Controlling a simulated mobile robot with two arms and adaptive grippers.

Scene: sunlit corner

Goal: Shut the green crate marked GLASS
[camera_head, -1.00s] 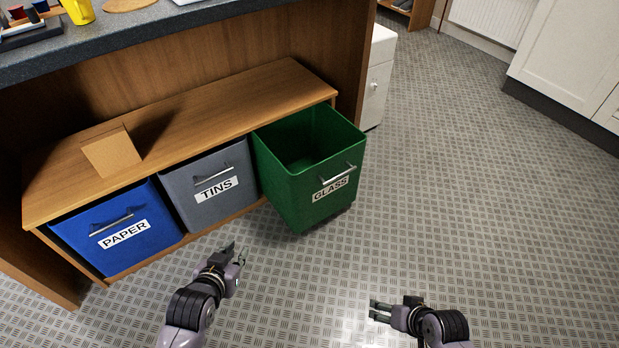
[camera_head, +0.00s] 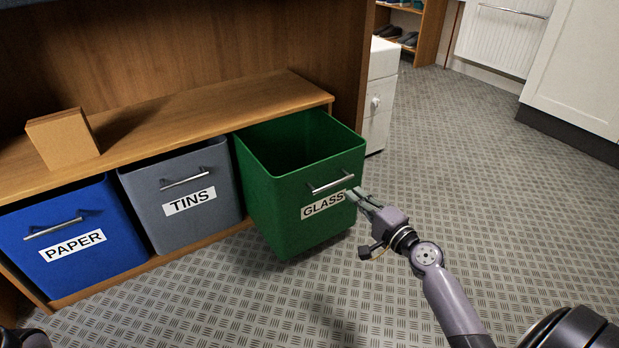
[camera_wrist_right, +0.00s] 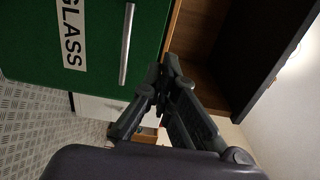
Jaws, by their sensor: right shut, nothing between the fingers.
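The green crate (camera_head: 275,205) marked GLASS stands pulled out from under the wooden bench, open at the top, and looks empty as far as I see inside. Its front has a silver bar handle (camera_head: 333,185) above the white GLASS label (camera_head: 322,205). My right gripper (camera_head: 353,195) is shut and empty, its tips at the right end of the label, just below and right of the handle. I cannot tell whether they touch the front. In the right wrist view the crate front (camera_wrist_right: 105,45) is close beside the fingers (camera_wrist_right: 160,80).
A grey TINS crate (camera_head: 210,218) and a blue PAPER crate (camera_head: 100,265) sit under the bench (camera_head: 200,105). A cardboard box (camera_head: 62,138) stands on the bench. A white drawer unit (camera_head: 380,95) is behind the green crate. The floor on the right is clear.

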